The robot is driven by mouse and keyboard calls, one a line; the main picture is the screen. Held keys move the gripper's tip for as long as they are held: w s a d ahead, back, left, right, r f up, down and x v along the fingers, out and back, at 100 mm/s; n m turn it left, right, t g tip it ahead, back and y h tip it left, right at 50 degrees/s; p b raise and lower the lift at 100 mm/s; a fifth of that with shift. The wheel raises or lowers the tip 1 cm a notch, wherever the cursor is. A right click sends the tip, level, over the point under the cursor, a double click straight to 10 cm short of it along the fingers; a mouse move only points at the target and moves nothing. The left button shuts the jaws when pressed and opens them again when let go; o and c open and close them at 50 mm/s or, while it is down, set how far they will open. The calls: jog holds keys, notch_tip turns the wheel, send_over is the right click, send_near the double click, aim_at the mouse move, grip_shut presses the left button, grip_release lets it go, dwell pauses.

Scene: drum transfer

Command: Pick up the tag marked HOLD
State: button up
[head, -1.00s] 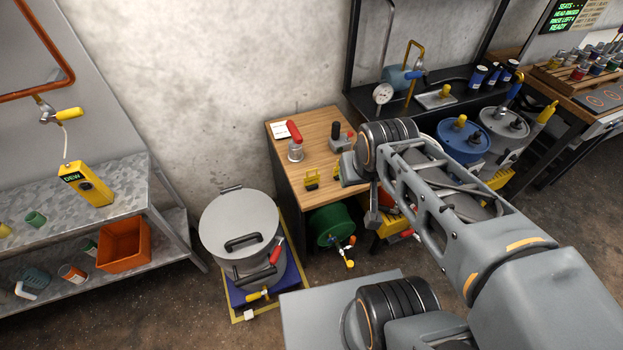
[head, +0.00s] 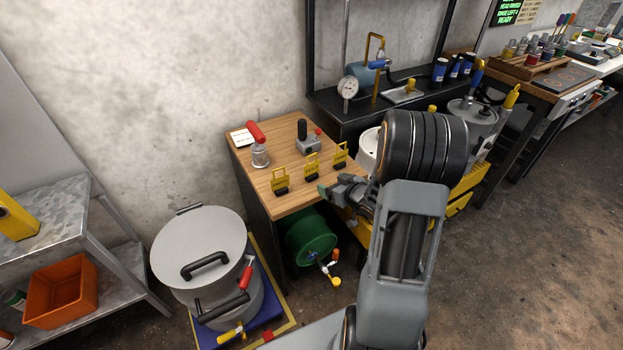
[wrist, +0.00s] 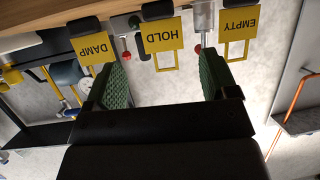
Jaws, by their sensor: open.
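Three yellow tags stand in black holders on a wooden table (head: 245,165). The wrist view is upside down and shows their words. The HOLD tag (wrist: 162,35) is the middle one; in the head view it is the middle tag (head: 311,171). The EMPTY tag (wrist: 236,27) and DAMP tag (wrist: 91,50) stand on either side. My gripper (wrist: 164,62) is open and empty, with green finger pads. The HOLD tag shows between and just beyond the fingertips, with no contact visible. In the head view my gripper (head: 324,190) is at the table's front right edge.
A red-handled tool (head: 258,148), a grey device (head: 308,142) and a white card (head: 242,138) lie behind the tags. A green drum (head: 308,235) is below the table. A large lidded pot (head: 200,245) stands at left.

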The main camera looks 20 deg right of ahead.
aim_at(312, 173)
jog(key=x, duration=0.6)
jog(key=shift+w+a+f+b, duration=0.15)
jog(key=shift+w+b, duration=0.1)
jog(key=shift+b, duration=0.05)
jog(key=shift+r+x, duration=0.15)
jog(key=shift+x, duration=1.3)
jog(key=shift+r+x, duration=0.1)
jog(key=shift+x, duration=1.35)
jog(key=shift+w, duration=0.1)
jog(key=c, duration=0.7)
jog(key=shift+o, duration=0.2)
